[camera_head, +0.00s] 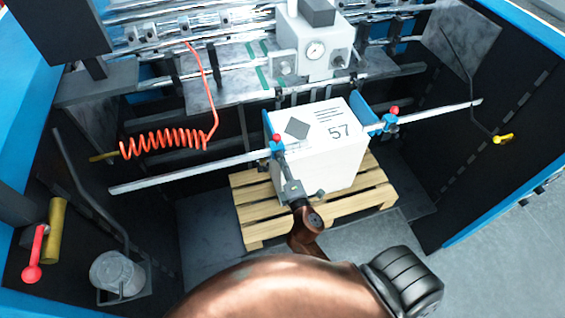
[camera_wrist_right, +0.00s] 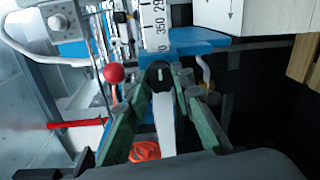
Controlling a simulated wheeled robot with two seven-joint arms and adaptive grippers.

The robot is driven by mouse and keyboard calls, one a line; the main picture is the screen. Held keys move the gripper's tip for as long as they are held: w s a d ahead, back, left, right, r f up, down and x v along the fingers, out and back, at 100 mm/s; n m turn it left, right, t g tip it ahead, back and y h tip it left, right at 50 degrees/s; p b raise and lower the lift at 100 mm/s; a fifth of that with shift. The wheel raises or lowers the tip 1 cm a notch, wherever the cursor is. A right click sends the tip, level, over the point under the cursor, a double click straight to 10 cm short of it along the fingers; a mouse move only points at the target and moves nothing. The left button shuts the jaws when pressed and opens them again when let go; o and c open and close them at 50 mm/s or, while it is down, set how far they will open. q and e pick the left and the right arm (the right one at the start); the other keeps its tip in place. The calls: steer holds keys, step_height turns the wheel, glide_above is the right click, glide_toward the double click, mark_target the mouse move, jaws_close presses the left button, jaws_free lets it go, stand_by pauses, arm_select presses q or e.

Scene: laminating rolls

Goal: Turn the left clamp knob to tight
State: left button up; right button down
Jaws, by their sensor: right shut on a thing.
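The left clamp (camera_head: 277,149) is a blue block with a red ball on the silver rail, at the left side of the white box. In the right wrist view its knob (camera_wrist_right: 159,72) is dark and round with a pale mark, between my fingertips. My right gripper (camera_head: 284,168) reaches up to this clamp from below; it also shows in the right wrist view (camera_wrist_right: 160,82), with its green-grey fingers shut on the knob. The knob itself is hidden behind the gripper in the head view. The red ball (camera_wrist_right: 114,73) is just left of the fingers. My left gripper is out of view.
The white box (camera_head: 325,160) marked 57 stands on a wooden pallet (camera_head: 258,215). A second blue clamp (camera_head: 389,122) sits on the rail (camera_head: 170,176) to the right. A coiled orange hose (camera_head: 165,143) hangs at left. A pale bucket (camera_head: 117,271) stands lower left.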

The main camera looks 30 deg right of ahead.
stand_by(0.3)
steer(key=c, duration=1.7)
jaws_free()
steer(key=shift+o, duration=0.2)
steer(key=v, duration=0.7)
steer(key=shift+s, duration=0.25)
